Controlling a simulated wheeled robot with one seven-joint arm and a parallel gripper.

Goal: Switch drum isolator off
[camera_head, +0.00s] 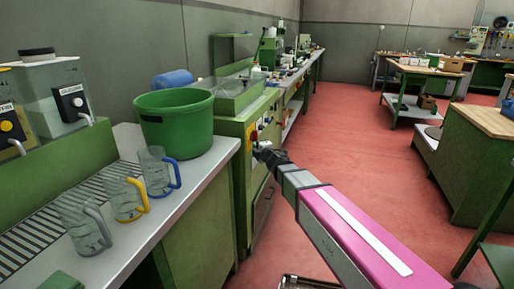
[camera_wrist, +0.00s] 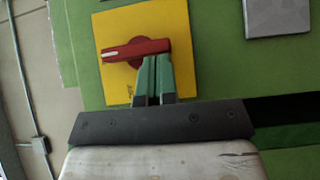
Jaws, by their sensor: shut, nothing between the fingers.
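The drum isolator is a red rotary handle (camera_wrist: 125,50) on a yellow plate (camera_wrist: 178,20), fixed to a green panel. In the wrist view the handle lies roughly level, with a white mark at its left end. My gripper (camera_wrist: 157,62) is shut and empty, its green fingertips at the right part of the handle, overlapping it in view. I cannot tell whether they touch it. In the head view my gripper (camera_head: 262,150) is at the front of the green machine cabinet (camera_head: 241,185), and the yellow plate (camera_head: 251,135) shows just beside it.
A grey plate (camera_wrist: 277,16) sits on the panel to the right. In the head view a counter (camera_head: 125,240) on the left bears a green tub (camera_head: 176,125) and several clear jugs (camera_head: 128,198). The red floor (camera_head: 345,130) to the right of the cabinet is open.

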